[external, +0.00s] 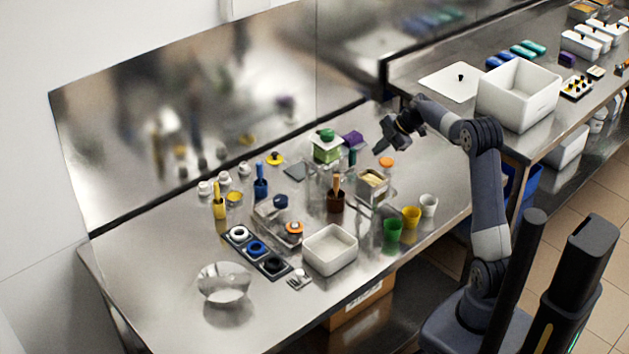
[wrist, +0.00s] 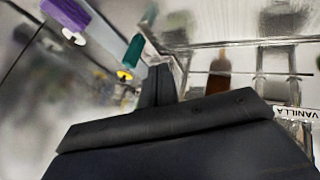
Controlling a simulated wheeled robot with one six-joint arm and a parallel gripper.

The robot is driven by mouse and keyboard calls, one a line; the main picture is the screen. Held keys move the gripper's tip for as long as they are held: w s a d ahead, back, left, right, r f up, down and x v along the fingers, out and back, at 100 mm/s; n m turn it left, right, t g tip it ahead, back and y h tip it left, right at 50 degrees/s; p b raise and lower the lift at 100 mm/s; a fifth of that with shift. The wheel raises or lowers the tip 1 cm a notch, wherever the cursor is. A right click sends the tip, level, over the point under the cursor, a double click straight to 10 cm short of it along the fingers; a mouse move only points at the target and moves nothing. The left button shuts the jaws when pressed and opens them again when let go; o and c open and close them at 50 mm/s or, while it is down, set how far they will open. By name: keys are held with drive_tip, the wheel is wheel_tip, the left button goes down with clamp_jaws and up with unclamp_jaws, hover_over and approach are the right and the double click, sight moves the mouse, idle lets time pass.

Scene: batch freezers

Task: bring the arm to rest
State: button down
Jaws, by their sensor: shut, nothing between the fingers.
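My gripper (external: 380,148) hangs at the end of my raised arm, over the back right of the steel table. It is shut and empty. It points left and down in the external view, above and beside a clear container with pale yellow contents (external: 372,181). In the wrist view my dark gripper (wrist: 160,85) fills the lower middle. A label reading VANILLA (wrist: 296,113) shows at the right edge there. Whether the fingertips touch anything is hard to tell, but they look clear of the things below.
The steel table (external: 150,270) holds a white bin (external: 330,250), a steel bowl (external: 224,284), green (external: 392,232), yellow (external: 411,216) and white cups (external: 428,205), and a green-lidded tub (external: 327,146). A large white box (external: 518,92) stands on the right counter. The table's front left is mostly clear.

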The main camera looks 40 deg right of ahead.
drive_tip(key=x, duration=0.3)
drive_tip(key=shift+w+a+f, duration=0.2)
drive_tip(key=shift+f, duration=0.1)
drive_tip(key=shift+w+p, duration=0.9)
drive_tip(key=shift+p, duration=0.1)
drive_tip(key=shift+w+f+p, duration=0.1)
drive_tip(key=shift+w+p, duration=0.95)
drive_tip(key=shift+w, duration=0.15)
